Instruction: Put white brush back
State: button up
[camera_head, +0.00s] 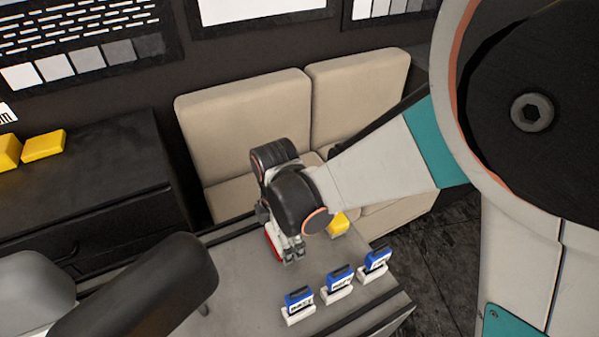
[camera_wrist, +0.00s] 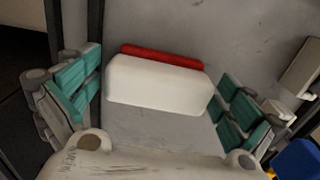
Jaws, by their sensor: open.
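A white block with a red strip along its far edge, which looks like the white brush (camera_wrist: 158,82), lies on the grey table top between my fingers in the wrist view. In the head view only a red and white bit of it (camera_head: 272,243) shows beside my gripper (camera_head: 287,250), and the wrist hides the rest. My gripper is open. Its teal-padded fingers stand to the left and right of the brush, with a gap at the left; at the right the finger is close, and I cannot tell whether it touches.
Blue-topped tools with white bases (camera_head: 299,303) (camera_head: 340,283) (camera_head: 376,264) stand in a row along the grey table's (camera_head: 235,275) right side. A yellow block (camera_head: 338,223) is just behind my wrist. A beige sofa (camera_head: 250,125) stands behind; a dark chair (camera_head: 140,290) is front left.

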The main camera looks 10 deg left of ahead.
jog(key=shift+r, duration=0.1)
notch_tip(320, 180, up, 12)
jog(key=p, duration=0.8)
